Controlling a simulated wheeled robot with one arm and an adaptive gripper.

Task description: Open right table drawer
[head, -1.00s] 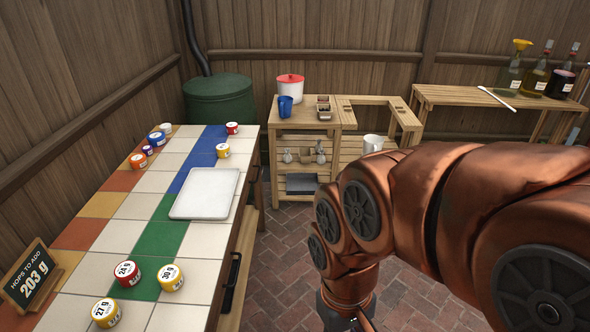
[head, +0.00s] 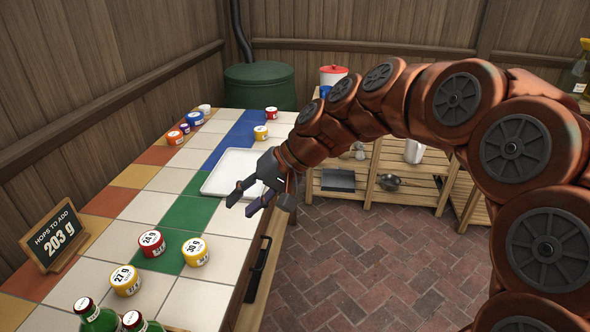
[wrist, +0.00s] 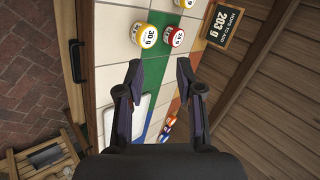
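The tiled table (head: 150,205) runs along the left in the head view. On its right side is a wooden drawer front with a black bar handle (head: 257,268), and the drawer looks shut. The handle also shows at the left of the wrist view (wrist: 77,60). My gripper (head: 238,199) is over the table's right part, beside the white tray (head: 213,183). Its fingers are spread apart and empty, and they also show so in the wrist view (wrist: 158,72). The gripper is above and beyond the handle, apart from it.
Labelled tins, such as the 30 g tin (head: 195,251) and the 24 g tin (head: 151,243), stand on the tabletop. Green bottles (head: 98,316) stand at the near edge. A chalkboard sign (head: 52,236) reads 203 g. The brick floor (head: 350,260) right of the table is clear.

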